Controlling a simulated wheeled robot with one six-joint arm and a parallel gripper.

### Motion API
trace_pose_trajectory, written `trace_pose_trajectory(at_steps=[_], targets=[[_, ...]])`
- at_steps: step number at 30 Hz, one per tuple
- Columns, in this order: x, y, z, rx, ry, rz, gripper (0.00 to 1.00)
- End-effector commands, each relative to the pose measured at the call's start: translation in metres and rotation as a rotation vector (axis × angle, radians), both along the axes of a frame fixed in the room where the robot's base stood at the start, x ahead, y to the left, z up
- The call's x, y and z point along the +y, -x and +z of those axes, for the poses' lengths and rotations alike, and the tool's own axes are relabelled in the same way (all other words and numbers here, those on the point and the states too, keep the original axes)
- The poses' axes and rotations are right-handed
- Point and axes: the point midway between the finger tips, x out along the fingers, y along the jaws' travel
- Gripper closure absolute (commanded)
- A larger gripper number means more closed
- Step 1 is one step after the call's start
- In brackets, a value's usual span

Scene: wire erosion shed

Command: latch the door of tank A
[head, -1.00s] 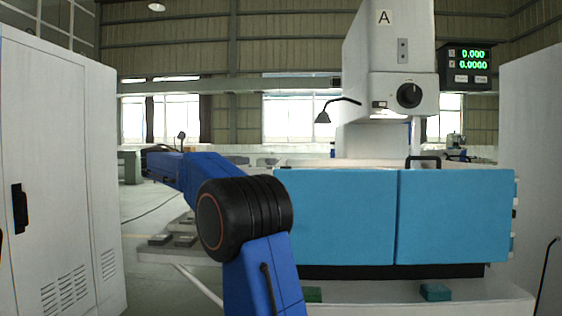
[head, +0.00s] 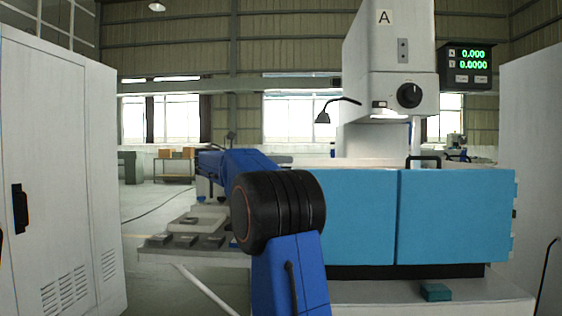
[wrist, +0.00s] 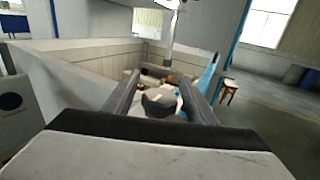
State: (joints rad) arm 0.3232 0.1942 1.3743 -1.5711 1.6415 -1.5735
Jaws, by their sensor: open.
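Tank A's blue front shows in the head view as a left panel (head: 358,215) and a right panel (head: 455,215), with a narrow seam between them. The right panel appears to be the door. It looks flush with the left one. A black handle (head: 423,158) stands at the top near the seam. In the wrist view the fingers of my gripper (wrist: 160,92) are apart, with a dark round thing showing between them. A blue panel edge (wrist: 212,72) rises beyond the right finger. I cannot make out a latch. My arm hides the left end of the front.
The machine column marked A (head: 385,50) rises behind the tank, with a green-digit display (head: 466,65) beside it. A grey cabinet (head: 60,170) stands at left. A low bench with metal blocks (head: 190,240) is left of the tank. Floor shows between cabinet and bench.

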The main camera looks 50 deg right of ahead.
Motion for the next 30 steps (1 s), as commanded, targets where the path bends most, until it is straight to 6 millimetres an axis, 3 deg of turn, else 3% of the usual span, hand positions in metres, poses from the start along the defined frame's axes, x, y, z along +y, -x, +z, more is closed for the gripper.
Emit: trace_pose_trajectory(at_steps=[11,12,17,30], targets=[[-0.0059,0.0023,0.0001,0.000,0.000,0.001,0.49],[-0.0059,0.0023,0.0001,0.000,0.000,0.001,0.51],[-0.0059,0.0023,0.0001,0.000,0.000,0.001,0.90],[-0.0062,0.0009,0.0010,-0.002,0.001,0.075,0.90]])
